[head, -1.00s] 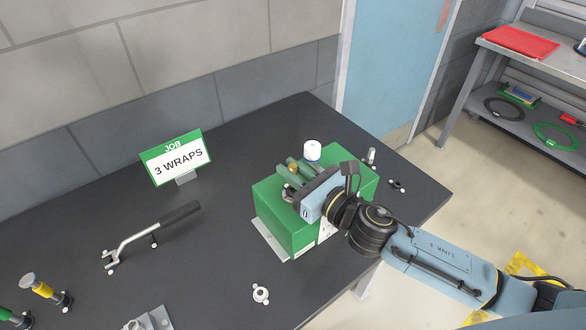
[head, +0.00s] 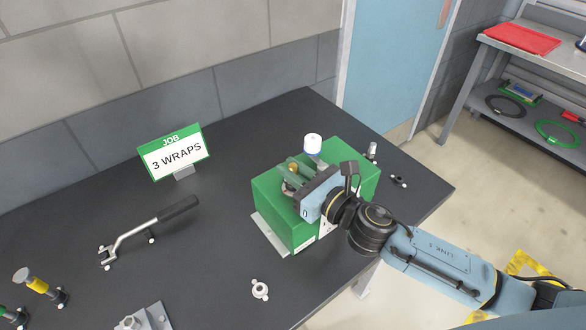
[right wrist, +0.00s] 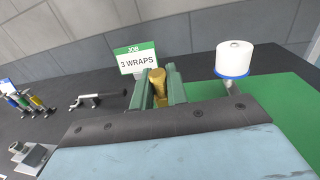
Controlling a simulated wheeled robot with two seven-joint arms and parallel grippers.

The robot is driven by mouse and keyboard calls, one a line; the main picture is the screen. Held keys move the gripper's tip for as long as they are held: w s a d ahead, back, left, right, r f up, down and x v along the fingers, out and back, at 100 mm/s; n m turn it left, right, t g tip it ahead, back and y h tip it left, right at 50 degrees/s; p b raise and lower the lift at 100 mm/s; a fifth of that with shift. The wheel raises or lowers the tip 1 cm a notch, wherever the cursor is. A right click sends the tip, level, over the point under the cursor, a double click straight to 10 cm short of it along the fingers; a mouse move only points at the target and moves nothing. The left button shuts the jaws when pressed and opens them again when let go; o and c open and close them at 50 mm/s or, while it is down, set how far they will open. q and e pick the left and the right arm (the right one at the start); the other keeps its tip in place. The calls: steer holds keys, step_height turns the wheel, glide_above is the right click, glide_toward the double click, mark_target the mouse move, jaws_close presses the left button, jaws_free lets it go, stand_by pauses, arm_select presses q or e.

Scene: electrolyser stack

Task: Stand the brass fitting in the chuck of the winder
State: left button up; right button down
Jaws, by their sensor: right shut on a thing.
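The brass fitting (right wrist: 157,84) is between the two green fingers of my right gripper (right wrist: 158,88) in the right wrist view. In the head view the brass fitting (head: 293,168) shows as a small gold spot between the fingers of my right gripper (head: 292,176). The gripper is shut on it, above the left part of the winder, a green box (head: 285,215). The chuck (head: 287,189) is mostly hidden under the gripper, so I cannot tell whether the fitting touches it. My left gripper is not in view.
A white spool with a blue rim (head: 313,146) stands on the winder behind the gripper. A crank handle (head: 150,230), a "3 WRAPS" sign (head: 175,155) and a small white flanged part (head: 260,289) are on the dark table (head: 220,255).

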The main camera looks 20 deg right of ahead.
steer(key=c, duration=1.3)
jaws_free()
steer(key=b+v, duration=0.4)
steer(key=v, duration=0.9)
steer(key=shift+s, duration=0.15)
steer(key=shift+d, duration=0.15)
